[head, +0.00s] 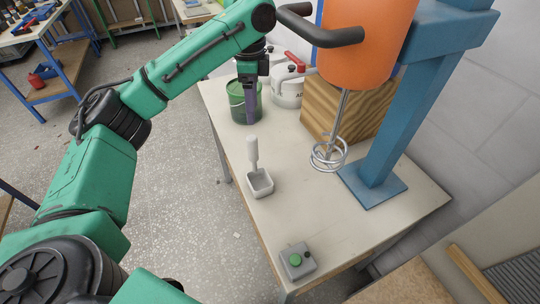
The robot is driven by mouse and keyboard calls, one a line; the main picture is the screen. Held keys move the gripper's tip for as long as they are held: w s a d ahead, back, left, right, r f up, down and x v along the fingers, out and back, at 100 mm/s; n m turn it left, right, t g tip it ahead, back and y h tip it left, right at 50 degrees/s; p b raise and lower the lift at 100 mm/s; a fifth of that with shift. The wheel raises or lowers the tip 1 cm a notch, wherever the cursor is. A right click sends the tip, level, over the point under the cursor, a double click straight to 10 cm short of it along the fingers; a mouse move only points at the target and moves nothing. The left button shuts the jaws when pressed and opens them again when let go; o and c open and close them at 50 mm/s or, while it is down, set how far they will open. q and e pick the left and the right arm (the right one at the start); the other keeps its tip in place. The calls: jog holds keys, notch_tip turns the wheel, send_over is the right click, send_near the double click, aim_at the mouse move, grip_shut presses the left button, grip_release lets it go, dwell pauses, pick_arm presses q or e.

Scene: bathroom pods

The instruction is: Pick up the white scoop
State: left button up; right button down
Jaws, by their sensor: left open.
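The white scoop (260,183) lies on the pale worktable (300,215) near its left edge. Its grey-white bowl faces up toward the near side, and its handle stands up from the bowl's far end. My left gripper (251,118) points down beyond the scoop, in front of the green bucket (237,104) in the picture. It is open, and its fingers overlap in this view, so the gap between them is hard to see. The fingertips are apart from the scoop handle, a little above it in the picture. My right gripper is not in view.
An orange mixer (366,50) with a wire whisk (329,157) hangs beside a blue stand (385,150). A wooden block (345,110) and a white canister (287,90) stand behind. A grey box with a green button (297,261) sits at the near edge. The table between is clear.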

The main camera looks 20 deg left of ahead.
aim_at(253, 149)
pick_arm(q)
jog(key=s+f, duration=0.1)
jog(key=f, duration=0.1)
jog(key=s+f, duration=0.1)
jog(key=f, duration=0.1)
jog(key=s+f+b, duration=0.1)
jog(key=f, duration=0.2)
jog(key=shift+s, duration=0.15)
jog(key=f, duration=0.2)
jog(key=f+p, duration=0.1)
jog(key=f, duration=0.1)
jog(key=w+f, duration=0.1)
jog(key=f, duration=0.1)
jog(key=shift+w+d, duration=0.1)
jog(key=shift+d, duration=0.15)
jog(key=shift+f, duration=0.15)
jog(key=shift+s, duration=0.2)
jog(key=shift+c, duration=0.9)
jog(key=shift+w, duration=0.15)
grip_shut()
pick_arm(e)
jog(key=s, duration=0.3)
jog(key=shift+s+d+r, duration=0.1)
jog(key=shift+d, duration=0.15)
